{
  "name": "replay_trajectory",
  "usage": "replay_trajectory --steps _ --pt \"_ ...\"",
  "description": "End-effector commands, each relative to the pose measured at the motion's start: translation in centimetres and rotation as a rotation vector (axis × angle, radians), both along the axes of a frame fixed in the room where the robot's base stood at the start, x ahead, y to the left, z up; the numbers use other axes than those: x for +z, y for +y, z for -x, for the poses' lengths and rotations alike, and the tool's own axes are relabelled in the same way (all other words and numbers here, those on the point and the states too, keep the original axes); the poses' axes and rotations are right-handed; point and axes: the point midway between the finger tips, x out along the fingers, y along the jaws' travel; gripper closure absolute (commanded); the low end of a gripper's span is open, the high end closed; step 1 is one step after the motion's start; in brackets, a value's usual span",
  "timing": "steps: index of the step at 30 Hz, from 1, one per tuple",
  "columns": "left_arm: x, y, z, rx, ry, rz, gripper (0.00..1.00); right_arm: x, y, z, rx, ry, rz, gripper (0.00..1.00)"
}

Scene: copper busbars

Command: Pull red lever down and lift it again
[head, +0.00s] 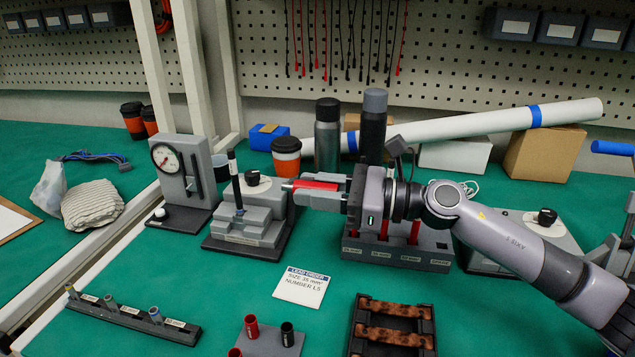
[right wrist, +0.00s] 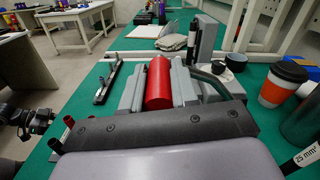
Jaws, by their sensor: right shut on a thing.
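The red lever (head: 316,184) shows as a red handle lying about level above the grey press (head: 250,228) on its dark base, in the middle of the head view. My right gripper (head: 312,191) reaches in from the right and is shut on the red handle. In the right wrist view the red handle (right wrist: 159,83) sits between my two grey fingers. The lever's joint to the press is hidden by the gripper.
A dial gauge stand (head: 182,170) is left of the press. An orange cup (head: 287,158) and two bottles stand behind it. A rack with red-handled tools (head: 397,255) lies under my right arm. A label card (head: 304,286) lies in front on the green table.

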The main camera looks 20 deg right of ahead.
Motion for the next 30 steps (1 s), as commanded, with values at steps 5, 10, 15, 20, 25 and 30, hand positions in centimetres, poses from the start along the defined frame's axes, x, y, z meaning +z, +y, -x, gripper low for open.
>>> replay_trajectory --steps 5,10,15,20,25,30 --pt "-0.24 0.03 -0.01 0.001 0.0 -0.001 0.57 -0.41 0.15 0.22 0.001 0.006 -0.002 1.0" --pt "-0.23 0.04 0.0 0.001 0.0 -0.001 0.57 -0.41 0.17 0.23 0.001 0.006 -0.004 1.0" --pt "-0.24 0.0 -0.01 0.003 0.002 0.002 0.57 -0.39 0.16 0.22 0.001 0.006 -0.004 0.68" --pt "-0.23 -0.1 -0.01 0.007 0.002 0.006 0.57 -0.37 0.15 0.21 0.001 0.005 -0.003 0.46" --pt "-0.24 -0.16 -0.01 0.009 0.003 0.008 0.57 -0.35 0.14 0.19 0.001 0.003 -0.002 0.46" --pt "-0.22 -0.15 0.01 0.009 0.004 0.008 0.57 -0.23 0.14 0.19 0.001 0.003 -0.002 0.46"
